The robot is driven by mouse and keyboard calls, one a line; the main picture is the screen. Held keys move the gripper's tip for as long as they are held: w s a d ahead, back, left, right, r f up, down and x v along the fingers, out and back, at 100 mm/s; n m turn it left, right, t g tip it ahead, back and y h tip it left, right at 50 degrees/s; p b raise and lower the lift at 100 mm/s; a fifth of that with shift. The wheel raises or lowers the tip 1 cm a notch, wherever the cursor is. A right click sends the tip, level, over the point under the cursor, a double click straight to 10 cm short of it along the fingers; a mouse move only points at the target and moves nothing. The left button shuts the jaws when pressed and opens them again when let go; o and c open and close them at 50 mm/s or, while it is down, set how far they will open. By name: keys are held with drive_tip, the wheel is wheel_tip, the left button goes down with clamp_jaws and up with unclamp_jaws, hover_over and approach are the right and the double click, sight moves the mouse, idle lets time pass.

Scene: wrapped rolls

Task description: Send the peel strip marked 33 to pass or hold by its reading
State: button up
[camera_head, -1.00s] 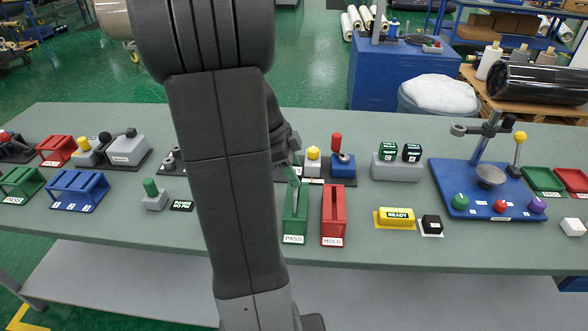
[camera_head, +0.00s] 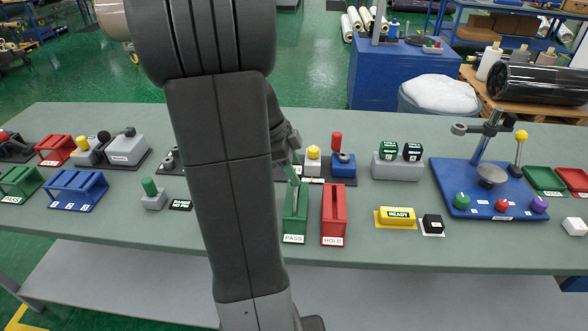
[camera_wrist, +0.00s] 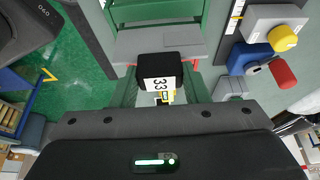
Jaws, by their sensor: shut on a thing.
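The peel strip marked 33 (camera_wrist: 160,72) shows in the wrist view as a black end with a white label, between the two fingers of my gripper (camera_wrist: 160,92). My gripper is shut on it. In the head view my arm hides most of the gripper and the strip's marking. The green PASS holder (camera_head: 294,227) stands below and close to the gripper at the table's front. The red HOLD holder (camera_head: 333,217) stands just right of it. The strip's reading cannot be made out.
A yellow READY block (camera_head: 397,217) and a small black block (camera_head: 432,224) lie right of the holders. Behind stand a yellow-knobbed block (camera_head: 313,161) and a red-handled blue block (camera_head: 342,163). A blue fixture (camera_head: 460,180) is farther right. Bare table lies between HOLD and READY.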

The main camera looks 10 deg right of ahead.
drive_tip(key=shift+f, duration=0.1)
drive_tip(key=shift+f+b, duration=3.2)
drive_tip(key=shift+b, duration=0.05)
drive_tip(key=o, duration=1.1)
drive_tip(key=shift+c, duration=0.2)
drive_tip(key=shift+r, duration=0.1)
drive_tip(key=v, duration=1.3)
drive_tip(key=shift+r+p, duration=0.3)
drive_tip(key=shift+r, duration=0.05)
drive_tip(key=shift+w+a+f, duration=0.1)
